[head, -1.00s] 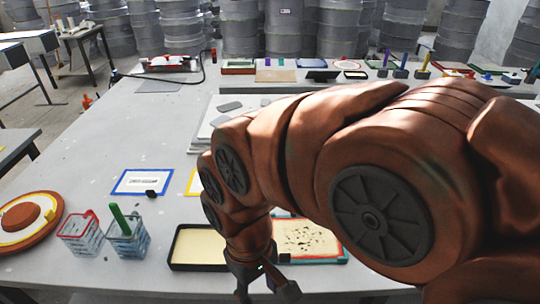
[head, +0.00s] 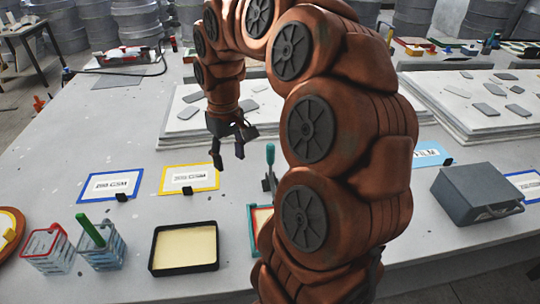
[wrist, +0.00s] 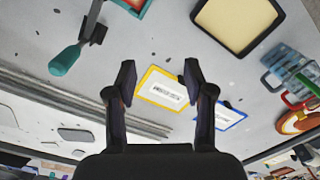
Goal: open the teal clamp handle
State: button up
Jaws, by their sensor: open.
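The teal clamp handle (head: 270,154) stands upright in the head view, on a grey metal clamp (head: 269,184) at the back of a teal-edged tray (head: 252,226). In the wrist view the teal handle (wrist: 65,60) lies at the upper left, outside the jaws, with the dark clamp body beside it. My gripper (head: 228,157) hangs to the left of the handle, apart from it, pointing down. In the wrist view my gripper (wrist: 158,80) is open with nothing between the fingers. My arm hides much of the teal-edged tray.
A black tray with cream filling (head: 185,248) stands at the front. A yellow-framed label (head: 190,178) and a blue-framed label (head: 112,185) lie left of the gripper. A grey box (head: 478,194) stands right. White slabs with grey pieces (head: 190,110) lie behind.

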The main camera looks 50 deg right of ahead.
jog(key=w+d+f+m, duration=0.1)
jog(key=w+d, duration=0.1)
jog(key=d, duration=0.5)
jog(key=m, duration=0.2)
send_over(270, 154)
jog(key=w+d, duration=0.1)
jog(key=shift+f, duration=0.85)
jog(key=shift+f+p, duration=0.75)
jog(key=shift+f, duration=3.1)
jog(key=shift+d, duration=0.1)
grip_shut()
